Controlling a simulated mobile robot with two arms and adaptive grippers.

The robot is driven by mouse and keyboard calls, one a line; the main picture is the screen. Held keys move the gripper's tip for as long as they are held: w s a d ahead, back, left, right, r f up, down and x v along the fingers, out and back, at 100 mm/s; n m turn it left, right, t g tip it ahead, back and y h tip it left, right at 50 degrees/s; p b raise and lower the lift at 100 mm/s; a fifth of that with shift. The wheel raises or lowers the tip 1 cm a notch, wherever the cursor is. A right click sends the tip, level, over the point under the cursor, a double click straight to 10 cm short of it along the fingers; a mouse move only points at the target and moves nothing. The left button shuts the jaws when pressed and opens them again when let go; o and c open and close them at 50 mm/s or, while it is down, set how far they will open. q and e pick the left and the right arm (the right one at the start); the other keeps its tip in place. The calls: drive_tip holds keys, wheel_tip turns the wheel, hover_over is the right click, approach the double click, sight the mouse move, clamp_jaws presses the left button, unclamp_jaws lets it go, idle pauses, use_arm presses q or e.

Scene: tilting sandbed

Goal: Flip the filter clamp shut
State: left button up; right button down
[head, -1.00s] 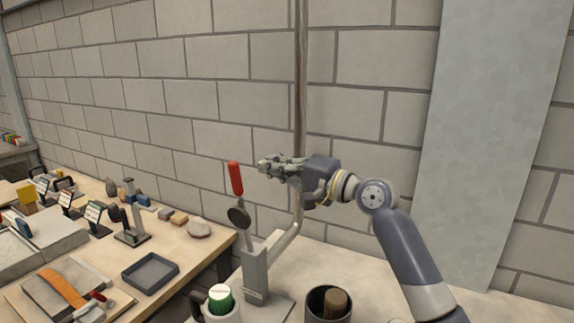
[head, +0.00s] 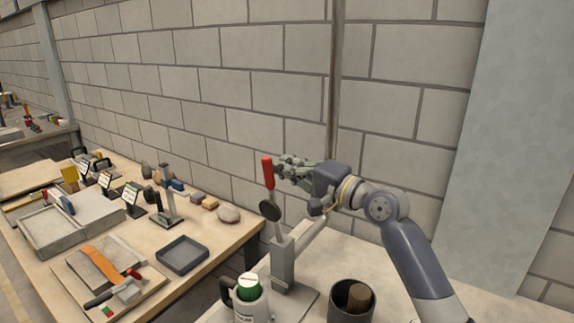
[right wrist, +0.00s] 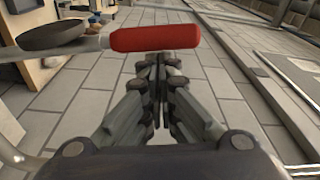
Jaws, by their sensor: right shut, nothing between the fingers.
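The filter clamp (head: 283,262) is a grey upright bracket with a lever that stands up and ends in a red handle (head: 268,172). A dark round pad (head: 270,210) sits on the lever below the handle. My right gripper (head: 284,168) is shut and empty, just right of the red handle in the head view. In the right wrist view the red handle (right wrist: 155,38) lies across the picture just beyond the shut fingertips (right wrist: 158,60). I cannot tell whether they touch. My left gripper is not in view.
A white jug with a green top (head: 247,290) and a dark cup (head: 351,300) stand near the clamp. A vertical pipe (head: 334,80) runs up the block wall behind. A wooden bench (head: 225,240) with a grey tray (head: 182,253) is at left.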

drive_tip(key=s+a+f+n+y+b, duration=0.1)
drive_tip(key=s+a+f+n, duration=0.25)
drive_tip(key=s, duration=0.25)
drive_tip(key=s+a+f+n+b, duration=0.1)
drive_tip(key=s+a+f+n, duration=0.1)
drive_tip(key=s+a+n, duration=0.25)
drive_tip(key=s+a+f+n+y+b, duration=0.1)
drive_tip(key=s+a+f+n+b, duration=0.1)
drive_tip(key=f+n, duration=0.3)
drive_tip(key=s+a+f+n+g+b, duration=0.1)
drive_tip(key=s+a+f+n+b, duration=0.2)
drive_tip(key=f, duration=0.6)
drive_tip(key=shift+s+f+n+y+b, duration=0.4)
drive_tip(key=shift+s+n+b, duration=0.7)
drive_tip(key=shift+s+b, duration=0.15)
drive_tip(key=shift+f, duration=0.2)
wheel_tip(320, 180, up, 11)
drive_tip(key=shift+r, duration=0.15)
